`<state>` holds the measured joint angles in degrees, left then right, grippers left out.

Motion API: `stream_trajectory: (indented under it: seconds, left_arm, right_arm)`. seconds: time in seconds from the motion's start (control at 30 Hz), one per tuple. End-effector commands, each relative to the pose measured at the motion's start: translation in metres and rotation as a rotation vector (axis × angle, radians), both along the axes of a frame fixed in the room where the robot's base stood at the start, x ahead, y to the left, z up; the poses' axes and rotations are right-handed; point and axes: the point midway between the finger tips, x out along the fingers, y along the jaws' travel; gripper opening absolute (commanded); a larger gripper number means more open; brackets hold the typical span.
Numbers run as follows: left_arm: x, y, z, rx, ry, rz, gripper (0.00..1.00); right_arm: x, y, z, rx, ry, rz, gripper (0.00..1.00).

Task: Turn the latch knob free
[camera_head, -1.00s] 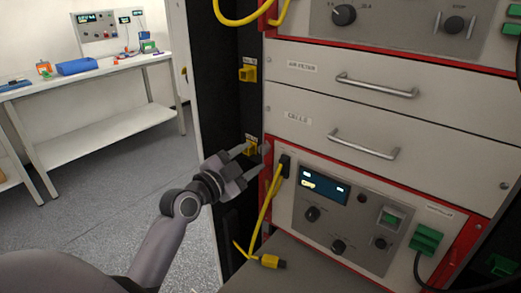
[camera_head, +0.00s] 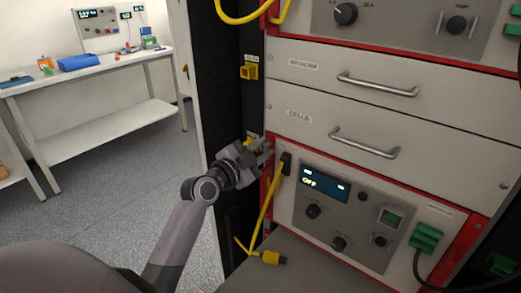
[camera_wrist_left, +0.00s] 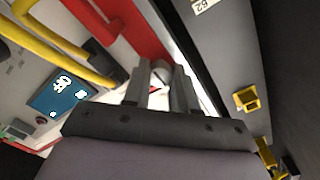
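The latch knob (camera_wrist_left: 160,72) is a small pale round knob with a slot, at the red edge of the rack's lower instrument. In the left wrist view it sits between my two finger tips, with the fingers close on both sides. In the head view my left gripper (camera_head: 265,151) is at the left end of the red frame (camera_head: 455,255), just below the "CELLS" drawer, and it hides the knob. Its fingers are close together, shut on the knob. It also shows in the left wrist view (camera_wrist_left: 160,85). My right gripper is not in view.
A yellow cable (camera_head: 266,208) hangs from a black plug (camera_head: 286,163) just right of my left gripper. Its loose yellow connector (camera_head: 272,258) lies on the surface below. Yellow sockets (camera_head: 249,71) line the dark rack side. A white bench (camera_head: 95,70) stands far left, with open floor before it.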

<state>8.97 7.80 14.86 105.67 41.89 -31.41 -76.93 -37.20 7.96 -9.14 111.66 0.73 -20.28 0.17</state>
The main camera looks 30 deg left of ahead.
Motion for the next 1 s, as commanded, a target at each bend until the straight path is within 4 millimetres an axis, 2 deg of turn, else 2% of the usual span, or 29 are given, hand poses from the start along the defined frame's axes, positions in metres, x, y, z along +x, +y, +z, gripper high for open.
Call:
stream_trajectory:
  seconds: [0.37, 1.0]
  left_arm:
    - [0.000, 0.000, 0.000, -0.091, 0.010, 0.000, 0.00]
    - [0.000, 0.000, 0.000, -0.657, 0.056, 0.000, 0.00]
  right_arm:
    - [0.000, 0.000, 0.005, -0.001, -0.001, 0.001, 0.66]
    - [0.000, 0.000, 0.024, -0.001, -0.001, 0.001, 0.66]
